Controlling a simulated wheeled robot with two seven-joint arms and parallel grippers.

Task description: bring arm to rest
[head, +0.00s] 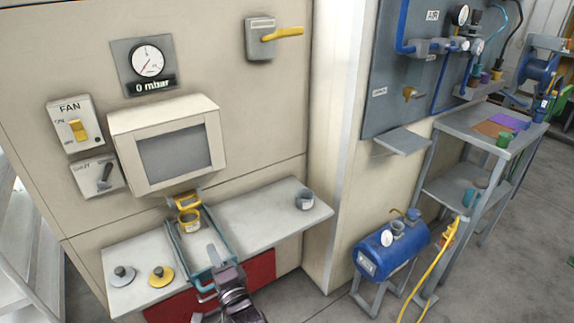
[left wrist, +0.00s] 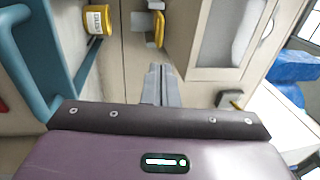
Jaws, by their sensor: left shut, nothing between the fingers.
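My left gripper (head: 213,255) is in front of the shelf, over the near part of a blue-framed tray (head: 178,245). In the left wrist view its fingers (left wrist: 158,82) are together with nothing between them. A yellow cup with a label (head: 188,219) stands at the far end of the tray, ahead of the gripper and apart from it; it also shows in the left wrist view (left wrist: 98,20). A yellow bracket (head: 184,199) is just behind the cup on the wall. My right gripper is not in view.
The white shelf (head: 262,222) bears a grey cup (head: 304,199), a grey knobbed disc (head: 122,275) and a yellow one (head: 161,276). Above are a screen box (head: 165,145), FAN switch (head: 76,124), gauge (head: 147,61) and yellow-handled switch (head: 262,38). A blue tank (head: 391,250) stands right.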

